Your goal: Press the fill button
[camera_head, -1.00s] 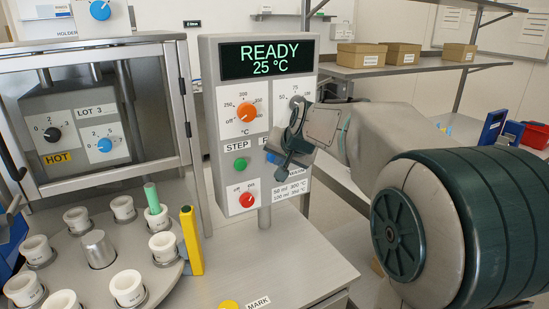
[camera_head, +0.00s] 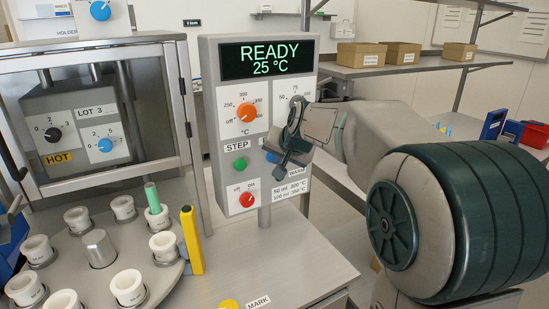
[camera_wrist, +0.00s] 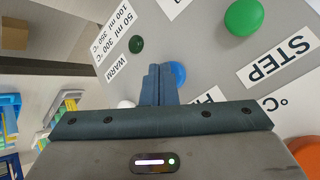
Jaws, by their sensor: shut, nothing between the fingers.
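The control panel (camera_head: 226,204) stands upright with a display (camera_head: 267,57) that reads READY and 25 °C. The fill button is a blue button (camera_head: 271,157), mostly hidden behind my gripper (camera_head: 283,164) in the head view; the label above it is mostly covered. In the wrist view the blue button (camera_wrist: 178,73) shows just beyond and beside the fingertips of my gripper (camera_wrist: 160,72). The fingers are closed together and empty, pointing at the panel. I cannot tell whether they touch the button.
The green STEP button (camera_head: 240,164) sits left of the blue one. An orange knob (camera_head: 247,112) and a red knob (camera_head: 246,199) are on the panel. A carousel of white cups (camera_head: 129,287) stands at left, near a yellow post (camera_head: 191,240). The bench is clear below the panel.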

